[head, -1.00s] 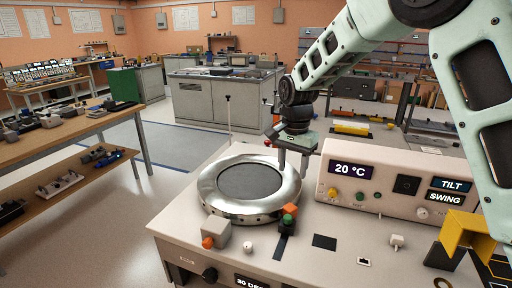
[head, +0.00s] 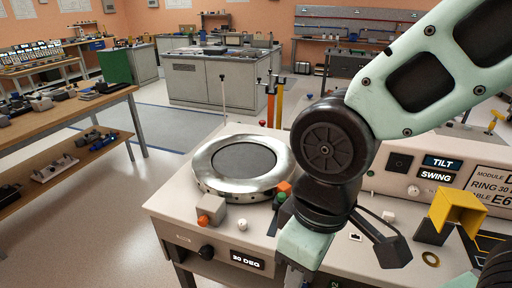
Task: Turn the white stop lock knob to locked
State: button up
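A small white knob (head: 242,225) stands on the pale bench top in front of the metal ring (head: 205,182). Another white knob (head: 414,190) sits on the upright panel below the SWING label, and a small white block (head: 388,216) stands on the bench. No readable label shows which of them is the stop lock, and no lock marking is legible. My gripper (head: 296,270) points down at the bench's front edge, right of the white knob by the ring and apart from it. Its fingertips are hidden or out of frame, so its opening cannot be seen.
A grey block with an orange knob (head: 207,212) stands left of the white knob. Orange and green blocks (head: 283,188) are right of the ring, close to my arm. A yellow bracket (head: 455,210) stands at the right. A 30 DEG display (head: 248,261) is on the front face.

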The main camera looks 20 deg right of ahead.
aim_at(242, 225)
jog(key=k+l, duration=0.2)
jog(key=l, duration=0.25)
jog(key=k+l+u, duration=0.1)
jog(key=l, duration=0.35)
jog(key=k+l+u, duration=0.1)
jog(key=k+l, duration=0.15)
jog(key=l, duration=0.15)
jog(key=k+l, duration=0.2)
jog(key=l, duration=0.25)
jog(key=k+l+u, duration=0.1)
jog(key=k+l, duration=0.15)
jog(key=l, duration=0.15)
